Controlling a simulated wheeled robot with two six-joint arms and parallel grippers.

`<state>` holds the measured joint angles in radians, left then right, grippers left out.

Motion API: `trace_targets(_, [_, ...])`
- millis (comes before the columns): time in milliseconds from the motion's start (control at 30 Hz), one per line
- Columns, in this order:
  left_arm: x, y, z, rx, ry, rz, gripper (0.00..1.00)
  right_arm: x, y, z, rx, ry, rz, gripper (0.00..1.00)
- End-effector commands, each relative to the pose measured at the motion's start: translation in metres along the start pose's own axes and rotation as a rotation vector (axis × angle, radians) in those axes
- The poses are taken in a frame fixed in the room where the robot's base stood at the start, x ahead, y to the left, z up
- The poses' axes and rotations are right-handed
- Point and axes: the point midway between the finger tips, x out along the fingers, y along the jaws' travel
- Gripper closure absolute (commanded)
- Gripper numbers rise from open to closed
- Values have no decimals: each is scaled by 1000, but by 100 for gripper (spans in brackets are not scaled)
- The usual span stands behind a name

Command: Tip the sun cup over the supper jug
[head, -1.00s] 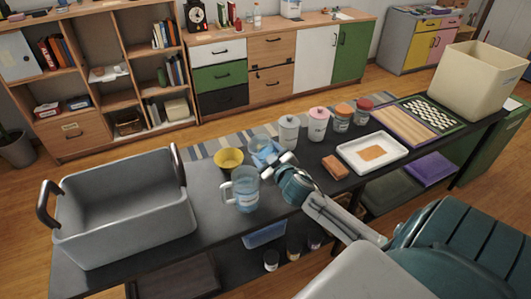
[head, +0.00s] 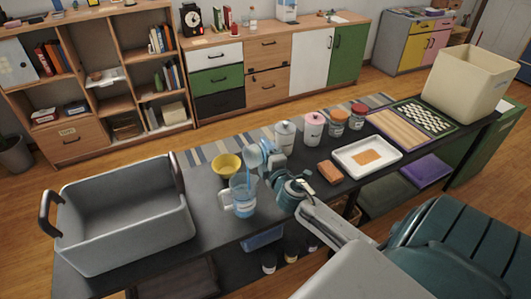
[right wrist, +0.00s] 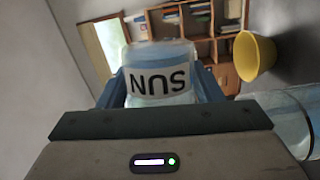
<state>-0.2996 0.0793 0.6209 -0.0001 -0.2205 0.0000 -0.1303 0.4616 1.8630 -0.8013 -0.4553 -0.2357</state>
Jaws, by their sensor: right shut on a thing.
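My right gripper (head: 268,160) is shut on the sun cup (head: 253,157), a pale cup that it holds tilted above the supper jug. In the right wrist view the cup (right wrist: 160,75) sits between the fingers, and its SUN label reads upside down. The supper jug (head: 243,197) is clear with a handle on its left and stands upright on the dark table. A blue streak runs from the cup's lip down into the jug, and blue shows inside the jug. The jug shows partly at the right edge of the wrist view (right wrist: 290,115). My left gripper is not in view.
A yellow bowl (head: 228,166) stands just behind the jug. A big grey tub (head: 125,225) is to the left. Canisters (head: 313,128), a brown block (head: 330,171) and a white tray (head: 345,160) stand to the right on the table (head: 215,238).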

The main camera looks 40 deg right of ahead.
Motion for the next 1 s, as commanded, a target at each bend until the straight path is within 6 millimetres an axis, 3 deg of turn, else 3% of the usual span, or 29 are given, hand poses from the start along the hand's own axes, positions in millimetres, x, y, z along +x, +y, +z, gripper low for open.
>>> trace_targets(500, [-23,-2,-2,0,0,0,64,-4,25,-24,-498,0,76,65])
trace_targets(1000, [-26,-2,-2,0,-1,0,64,-4,27,-28,-600,0,91,65])
